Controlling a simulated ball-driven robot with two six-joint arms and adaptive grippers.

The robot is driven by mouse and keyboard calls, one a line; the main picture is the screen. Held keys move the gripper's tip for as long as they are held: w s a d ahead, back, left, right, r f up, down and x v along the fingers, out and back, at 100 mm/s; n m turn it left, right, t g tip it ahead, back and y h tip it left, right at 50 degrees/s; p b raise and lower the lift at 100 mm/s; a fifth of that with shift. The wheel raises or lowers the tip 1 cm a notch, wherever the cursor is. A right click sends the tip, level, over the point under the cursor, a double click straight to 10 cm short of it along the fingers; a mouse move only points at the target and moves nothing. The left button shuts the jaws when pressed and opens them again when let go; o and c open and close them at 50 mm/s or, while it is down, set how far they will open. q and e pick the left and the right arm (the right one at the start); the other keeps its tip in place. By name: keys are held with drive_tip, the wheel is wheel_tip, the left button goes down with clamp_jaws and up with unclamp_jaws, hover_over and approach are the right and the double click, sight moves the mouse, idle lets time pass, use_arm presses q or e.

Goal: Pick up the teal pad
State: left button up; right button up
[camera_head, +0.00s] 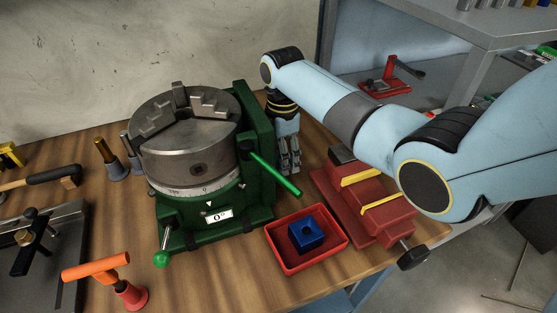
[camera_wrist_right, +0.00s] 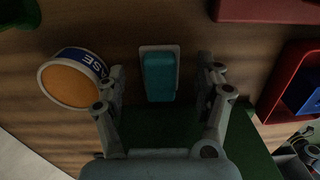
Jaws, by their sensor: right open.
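The teal pad (camera_wrist_right: 160,75) shows in the right wrist view, lying on a pale grey base on the wooden bench. It lies between the two fingers of my right gripper (camera_wrist_right: 165,85), which is open, with a gap to the pad on both sides. In the head view my right gripper (camera_head: 290,158) points down beside the green side of the rotary chuck fixture, and the pad is hidden there. My left gripper is in neither view.
A round orange-faced tin (camera_wrist_right: 72,82) stands close to the left finger. The green chuck fixture (camera_head: 262,150) with its green handle is beside my gripper. A red tray (camera_head: 335,262) holds a blue block (camera_head: 306,233). A red vise (camera_head: 395,215) stands at right.

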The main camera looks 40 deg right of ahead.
drive_tip(key=shift+f, duration=0.65)
drive_tip(key=c, duration=1.2)
drive_tip(key=shift+c, duration=0.2)
drive_tip(key=shift+r, duration=0.15)
wheel_tip(320, 180, up, 4)
drive_tip(key=shift+d+r, duration=0.1)
drive_tip(key=shift+d, duration=0.05)
drive_tip(key=d+r+b, duration=0.2)
drive_tip(key=d+r, duration=0.4)
drive_tip(key=d, duration=0.5)
drive_tip(key=shift+d+r, duration=0.2)
drive_tip(key=shift+r, duration=0.1)
